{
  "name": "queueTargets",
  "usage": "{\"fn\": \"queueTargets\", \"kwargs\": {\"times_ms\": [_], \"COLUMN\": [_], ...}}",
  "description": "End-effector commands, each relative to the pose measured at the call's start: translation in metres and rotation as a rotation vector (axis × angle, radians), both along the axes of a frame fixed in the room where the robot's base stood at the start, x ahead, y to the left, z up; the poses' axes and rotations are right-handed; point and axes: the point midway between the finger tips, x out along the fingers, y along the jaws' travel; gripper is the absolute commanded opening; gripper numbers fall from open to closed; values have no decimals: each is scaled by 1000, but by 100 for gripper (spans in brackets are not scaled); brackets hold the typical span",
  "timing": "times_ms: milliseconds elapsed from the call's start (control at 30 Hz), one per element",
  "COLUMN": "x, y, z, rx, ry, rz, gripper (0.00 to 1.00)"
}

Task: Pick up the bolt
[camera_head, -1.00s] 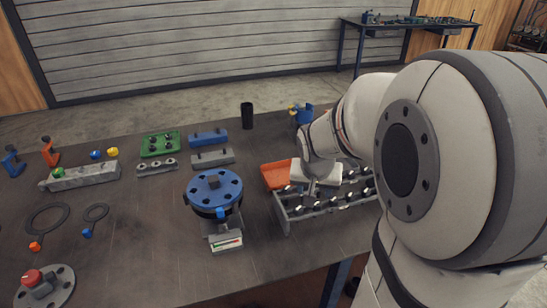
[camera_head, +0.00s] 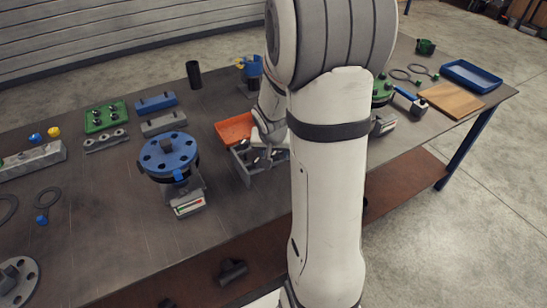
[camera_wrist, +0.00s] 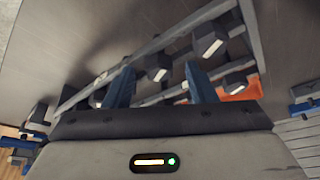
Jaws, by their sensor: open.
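Several grey bolts stand in a metal rack (camera_head: 243,169), which my arm partly covers in the head view. In the wrist view, my gripper (camera_wrist: 160,69) has two blue fingers, apart and empty, pointing at the rack. One bolt (camera_wrist: 157,75) shows in the gap between the fingers; I cannot tell how deep it lies between them. Another bolt (camera_wrist: 208,46) with a hexagonal head is beyond the right finger, and a further bolt (camera_wrist: 236,80) is right of it. My fingertips are hidden in the head view.
An orange tray (camera_head: 232,130) lies just behind the rack. A blue flanged pipe (camera_head: 169,156) on a stand is to the left. A black cup (camera_head: 194,74) stands behind. A wooden board (camera_head: 450,101) and a blue tray (camera_head: 471,77) lie at the right.

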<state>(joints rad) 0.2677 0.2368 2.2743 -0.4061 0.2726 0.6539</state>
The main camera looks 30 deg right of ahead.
Motion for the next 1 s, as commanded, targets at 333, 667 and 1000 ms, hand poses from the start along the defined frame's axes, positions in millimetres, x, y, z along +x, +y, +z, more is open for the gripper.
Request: {"fn": "queueTargets", "kwargs": {"times_ms": [333,667,1000], "x": [0,0,0], "y": [-1,-1,-1], "z": [0,0,1], "rx": [0,0,0], "ry": [0,0,0], "rz": [-1,-2,-2], "gripper": [39,12,0]}}
